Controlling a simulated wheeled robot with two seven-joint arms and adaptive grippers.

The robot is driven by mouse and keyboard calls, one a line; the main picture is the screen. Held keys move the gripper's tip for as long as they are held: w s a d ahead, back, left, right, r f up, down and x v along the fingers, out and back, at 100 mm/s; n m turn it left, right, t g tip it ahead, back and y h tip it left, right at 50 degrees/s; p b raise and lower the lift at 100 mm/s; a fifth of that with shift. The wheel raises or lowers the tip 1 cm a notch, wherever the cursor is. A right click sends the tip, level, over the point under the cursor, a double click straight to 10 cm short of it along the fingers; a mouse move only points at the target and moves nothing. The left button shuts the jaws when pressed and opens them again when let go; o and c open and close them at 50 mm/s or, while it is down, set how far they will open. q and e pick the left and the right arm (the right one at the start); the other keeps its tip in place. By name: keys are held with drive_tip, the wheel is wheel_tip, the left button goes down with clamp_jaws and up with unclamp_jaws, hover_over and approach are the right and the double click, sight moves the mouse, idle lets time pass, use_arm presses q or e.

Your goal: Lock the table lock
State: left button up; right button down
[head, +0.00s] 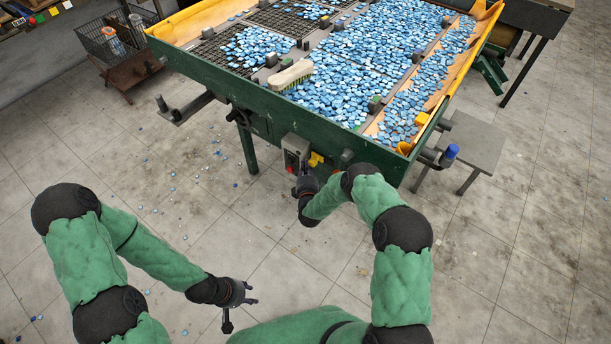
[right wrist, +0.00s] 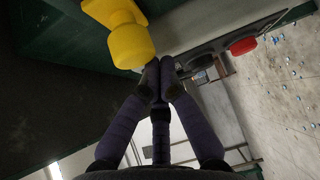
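The table lock is probably the yellow knob-like part (head: 316,159) on the front side of the green table (head: 215,83), beside a grey control box (head: 295,150). In the right wrist view the yellow part (right wrist: 132,45) is large, just above and left of my fingertips. My right gripper (head: 305,184) is just below the box in the head view. Its fingers (right wrist: 163,72) come together at the tips with nothing visible between them; contact with the yellow part is unclear. My left gripper (head: 243,302) is low over the floor, fingers spread and empty.
Blue tiles (head: 350,75) cover the table top, where a brush (head: 290,75) lies. A red button (right wrist: 243,46) is on the control box. A blue-capped handle (head: 449,155) sticks out at the table's right corner. A wire basket (head: 117,37) stands at the back left. The floor in front is mostly clear.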

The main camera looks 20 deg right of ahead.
use_arm(q)
drive_tip(key=shift+f, duration=0.1)
use_arm(e)
drive_tip(key=shift+w, duration=0.25)
use_arm(q)
drive_tip(key=shift+a+r+p, duration=0.1)
drive_tip(key=shift+r+p, duration=0.55)
use_arm(e)
drive_tip(key=s+d, duration=0.3)
drive_tip(key=shift+s, duration=0.25)
drive_tip(key=shift+d, duration=0.1)
